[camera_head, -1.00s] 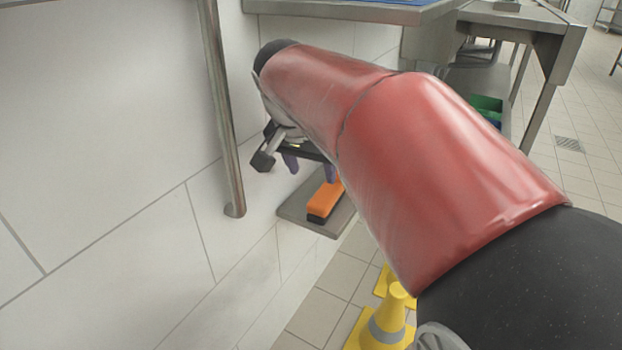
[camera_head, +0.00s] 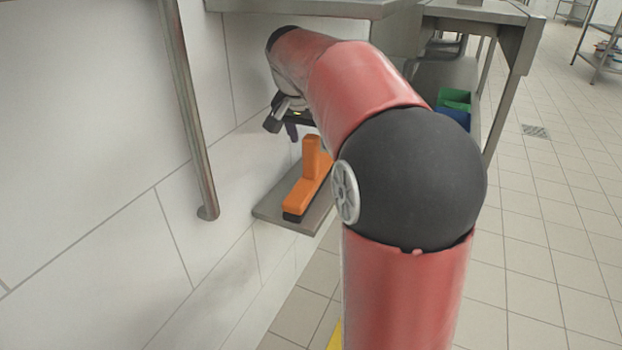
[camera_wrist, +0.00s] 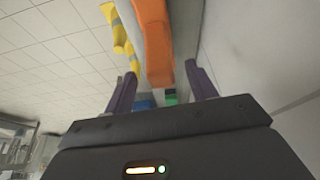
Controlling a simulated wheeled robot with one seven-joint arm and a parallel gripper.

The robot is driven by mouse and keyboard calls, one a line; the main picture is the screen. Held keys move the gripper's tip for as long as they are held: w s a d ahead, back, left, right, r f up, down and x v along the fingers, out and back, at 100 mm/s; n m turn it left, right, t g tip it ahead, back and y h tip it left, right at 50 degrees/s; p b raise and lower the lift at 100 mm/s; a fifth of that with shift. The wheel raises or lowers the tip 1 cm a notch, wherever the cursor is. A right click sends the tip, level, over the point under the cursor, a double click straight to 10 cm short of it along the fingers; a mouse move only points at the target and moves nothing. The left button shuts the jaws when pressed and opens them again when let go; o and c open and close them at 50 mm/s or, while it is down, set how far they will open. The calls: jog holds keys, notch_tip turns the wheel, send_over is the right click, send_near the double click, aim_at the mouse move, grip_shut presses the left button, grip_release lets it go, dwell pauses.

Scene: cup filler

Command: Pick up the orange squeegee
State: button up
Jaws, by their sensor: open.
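The orange squeegee (camera_head: 307,185) lies on a small grey wall shelf (camera_head: 268,209) in the head view, with its upright handle part standing up from a long base. My gripper (camera_head: 300,133) is above and behind it, close to the wall, partly hidden by my arm. In the wrist view the squeegee (camera_wrist: 156,45) shows ahead, between the two purple fingers of my gripper (camera_wrist: 160,85). The fingers are spread apart with nothing held. I cannot tell the exact distance between the fingers and the squeegee.
A metal pipe (camera_head: 187,110) runs down the wall left of the shelf. A steel counter (camera_head: 300,8) overhangs above my gripper. A green bin (camera_head: 455,98) stands on a lower shelf at the right. Yellow objects (camera_wrist: 120,32) show in the wrist view.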

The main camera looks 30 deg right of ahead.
aim_at(311, 148)
jog(key=x, duration=0.4)
jog(key=shift+a+f+b, duration=0.1)
jog(key=shift+f+b, duration=0.05)
jog(key=shift+b, duration=0.2)
jog(key=shift+c, duration=0.5)
grip_shut()
